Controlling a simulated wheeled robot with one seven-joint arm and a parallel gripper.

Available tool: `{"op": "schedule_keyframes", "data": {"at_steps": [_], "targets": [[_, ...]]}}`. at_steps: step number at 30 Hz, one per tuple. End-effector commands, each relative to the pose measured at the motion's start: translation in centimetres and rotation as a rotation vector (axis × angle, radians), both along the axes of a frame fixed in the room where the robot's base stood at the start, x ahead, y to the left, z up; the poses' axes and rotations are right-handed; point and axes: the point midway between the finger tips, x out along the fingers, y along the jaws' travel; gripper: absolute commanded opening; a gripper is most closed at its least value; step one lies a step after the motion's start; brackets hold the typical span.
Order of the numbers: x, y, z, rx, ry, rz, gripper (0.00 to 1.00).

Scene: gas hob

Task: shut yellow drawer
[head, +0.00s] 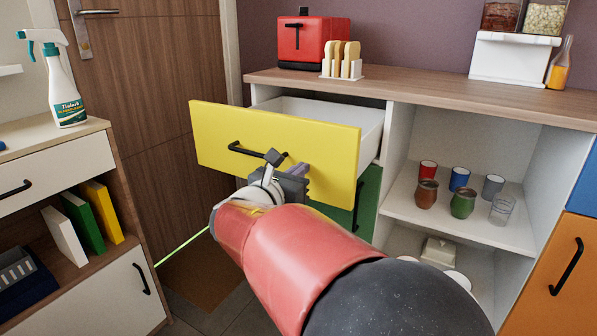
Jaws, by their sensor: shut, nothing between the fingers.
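The yellow drawer (315,138) stands pulled out of the wooden-topped cabinet. Its white inside and side wall show behind the yellow front. A black bar handle (250,151) is on its front. My gripper (299,168) is shut and empty, in front of the lower part of the yellow front, just right of the handle. I cannot tell if the fingertips touch the front. My arm reaches in from below and hides part of the area under the drawer.
A green door (369,200) lies below the drawer. To the right, open shelves (450,212) hold several cups. A red toaster (312,42) and a toast rack (342,68) stand on the worktop. A white cabinet (85,290) is at left.

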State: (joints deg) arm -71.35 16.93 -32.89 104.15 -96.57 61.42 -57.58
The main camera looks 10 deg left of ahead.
Motion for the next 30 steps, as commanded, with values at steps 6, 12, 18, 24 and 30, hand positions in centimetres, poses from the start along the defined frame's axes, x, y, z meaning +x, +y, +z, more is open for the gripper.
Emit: {"op": "schedule_keyframes", "data": {"at_steps": [6, 12, 18, 24, 30], "targets": [[1.8, -0.8, 0.1, -0.002, 0.000, -0.004, 0.00], [5.7, -2.6, 0.1, -0.002, 0.000, -0.007, 0.00], [10.8, -4.7, 0.2, -0.003, 0.000, -0.007, 0.00], [15.7, -6.7, 0.2, -0.002, 0.001, -0.005, 0.00], [19.6, -8.3, 0.2, -0.002, 0.000, -0.004, 0.00]]}}
